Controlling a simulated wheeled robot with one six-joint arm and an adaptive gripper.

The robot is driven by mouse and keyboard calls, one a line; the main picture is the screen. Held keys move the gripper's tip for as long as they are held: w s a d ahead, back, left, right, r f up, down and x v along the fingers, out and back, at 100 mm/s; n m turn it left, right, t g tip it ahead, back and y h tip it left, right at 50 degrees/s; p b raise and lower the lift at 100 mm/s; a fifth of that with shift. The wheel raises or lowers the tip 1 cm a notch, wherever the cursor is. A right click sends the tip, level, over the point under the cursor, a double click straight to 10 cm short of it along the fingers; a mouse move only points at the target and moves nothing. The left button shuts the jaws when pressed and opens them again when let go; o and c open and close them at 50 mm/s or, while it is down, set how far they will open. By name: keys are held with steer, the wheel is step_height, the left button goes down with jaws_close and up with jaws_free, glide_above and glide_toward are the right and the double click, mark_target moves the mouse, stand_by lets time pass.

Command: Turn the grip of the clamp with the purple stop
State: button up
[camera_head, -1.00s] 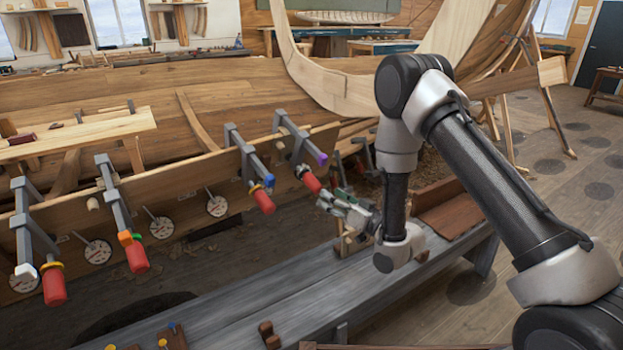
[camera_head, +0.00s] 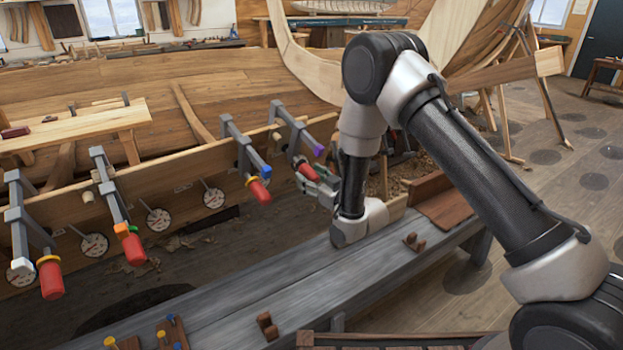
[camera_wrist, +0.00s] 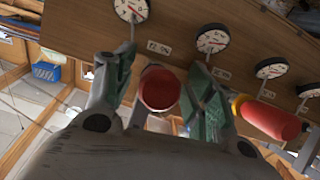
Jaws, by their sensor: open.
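The clamp with the purple stop (camera_head: 318,151) is the rightmost clamp on the plank's upper edge in the head view. Its red grip (camera_head: 306,169) points down toward my gripper (camera_head: 318,186). In the wrist view the red grip (camera_wrist: 160,88) shows end-on between my two green-padded fingers (camera_wrist: 160,95). The fingers are open, one on each side of it, with gaps visible. Contact cannot be made out. The purple stop is not visible in the wrist view.
Another clamp with a blue stop (camera_head: 266,171) and a red grip hangs to the left. A yellow-collared red grip (camera_wrist: 268,118) is close to the right finger in the wrist view. Round dials (camera_head: 213,198) line the plank. A grey bench (camera_head: 260,285) stands in front.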

steer(key=c, duration=1)
steer(key=shift+c, duration=0.2)
steer(key=m+g+y, duration=0.1)
steer(key=m, duration=0.1)
steer(key=shift+m+y, duration=0.3)
steer(key=shift+m+g+y, duration=0.8)
steer(key=shift+m, duration=0.3)
steer(key=m+g+y, duration=0.1)
steer(key=m+y, duration=0.2)
steer(key=m, duration=0.1)
steer(key=shift+s+a+m, duration=0.1)
steer(key=shift+s+m, duration=0.05)
steer(key=shift+m, duration=0.15)
